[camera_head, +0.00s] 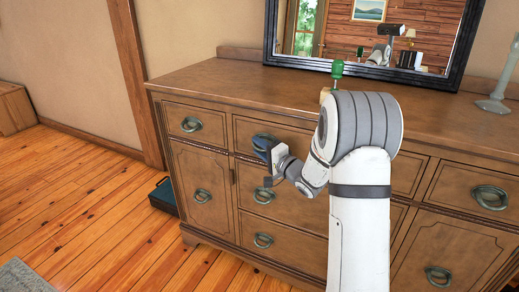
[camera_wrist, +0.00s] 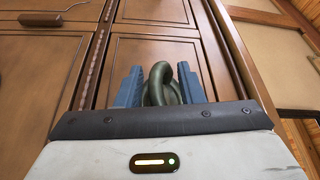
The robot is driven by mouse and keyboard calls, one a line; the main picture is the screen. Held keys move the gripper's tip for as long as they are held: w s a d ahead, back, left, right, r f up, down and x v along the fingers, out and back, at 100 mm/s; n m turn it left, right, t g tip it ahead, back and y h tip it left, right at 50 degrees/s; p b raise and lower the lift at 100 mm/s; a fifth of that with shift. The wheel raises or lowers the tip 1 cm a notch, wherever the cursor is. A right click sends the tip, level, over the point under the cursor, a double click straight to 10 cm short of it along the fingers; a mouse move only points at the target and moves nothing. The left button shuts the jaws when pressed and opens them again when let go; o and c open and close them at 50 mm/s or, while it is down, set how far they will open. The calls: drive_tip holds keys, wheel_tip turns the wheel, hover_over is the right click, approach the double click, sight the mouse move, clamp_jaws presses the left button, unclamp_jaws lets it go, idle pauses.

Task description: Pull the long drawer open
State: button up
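The long drawer (camera_head: 302,141) is the wide one in the middle of the dresser's top row. It looks flush with the dresser front. My gripper (camera_head: 267,148) is at its left ring handle (camera_head: 259,138), which it partly covers in the head view. In the wrist view, the dark green handle (camera_wrist: 161,84) stands between the two blue fingers of my gripper (camera_wrist: 160,88). The fingers are apart, one on each side of the handle. Whether they touch it is not clear. My arm hides the right part of the long drawer.
The wooden dresser (camera_head: 205,90) has other closed drawers and doors with ring handles. A black-framed mirror (camera_head: 268,35), a green-topped object (camera_head: 337,68) and a pale candlestick (camera_head: 494,104) are on top. A dark teal box (camera_head: 163,195) lies on the floor left. The front-left floor is mostly free.

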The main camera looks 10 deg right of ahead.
drive_tip(key=shift+w+a, duration=0.35)
drive_tip(key=shift+w, duration=0.2)
drive_tip(key=shift+s, duration=0.1)
clamp_jaws()
drive_tip(key=shift+f, duration=0.1)
